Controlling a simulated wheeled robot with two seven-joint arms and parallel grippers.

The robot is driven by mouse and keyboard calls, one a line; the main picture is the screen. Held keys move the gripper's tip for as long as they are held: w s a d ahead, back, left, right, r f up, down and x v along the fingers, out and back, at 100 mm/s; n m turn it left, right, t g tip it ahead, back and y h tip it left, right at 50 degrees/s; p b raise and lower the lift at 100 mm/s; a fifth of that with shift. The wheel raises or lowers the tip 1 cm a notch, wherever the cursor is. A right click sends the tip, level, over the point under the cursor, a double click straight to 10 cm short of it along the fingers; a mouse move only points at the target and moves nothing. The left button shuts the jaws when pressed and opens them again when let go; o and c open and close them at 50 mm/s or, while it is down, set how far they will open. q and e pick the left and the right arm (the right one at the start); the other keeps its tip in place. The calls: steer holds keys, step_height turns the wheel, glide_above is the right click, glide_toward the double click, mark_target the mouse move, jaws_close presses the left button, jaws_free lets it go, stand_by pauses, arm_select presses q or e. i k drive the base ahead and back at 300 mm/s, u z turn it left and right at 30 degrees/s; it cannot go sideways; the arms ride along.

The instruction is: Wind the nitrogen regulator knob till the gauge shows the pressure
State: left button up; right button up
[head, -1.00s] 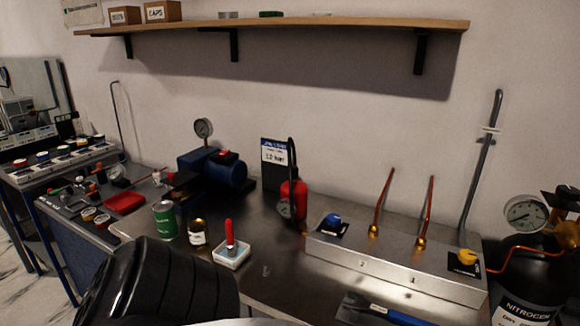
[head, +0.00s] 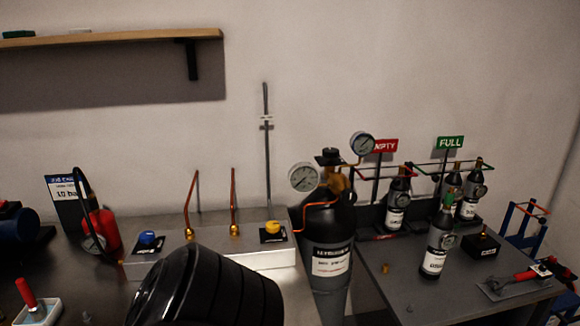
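The dark nitrogen cylinder (head: 330,225) stands upright at the middle right, between the steel bench and the grey table. A brass regulator (head: 338,183) sits on its neck. A dark part (head: 330,156) on top of the regulator looks like the knob. One round white gauge (head: 303,177) is on the left of the regulator and a second gauge (head: 361,144) is higher on the right. Their needle readings are too small to tell. A card (head: 62,188) at the far left reads about 10 bar. Neither of my grippers is in view; a black arm link of mine covers the bottom centre.
A steel manifold box (head: 270,257) with a blue knob (head: 148,240), a yellow knob (head: 272,229) and copper tubes stands left of the cylinder. A red extinguisher-like bottle (head: 104,232) stands further left. Small bottles (head: 437,250) stand on the right table (head: 400,290).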

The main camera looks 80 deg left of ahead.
mark_target(348, 197)
steer(key=z, duration=0.15)
steer(key=i, duration=0.65)
steer(key=u, duration=4.35)
steer(key=i, duration=0.5)
steer(key=z, duration=0.05)
steer(key=k, duration=0.35)
steer(key=z, duration=0.65)
steer(key=i, duration=0.25)
steer(key=z, duration=1)
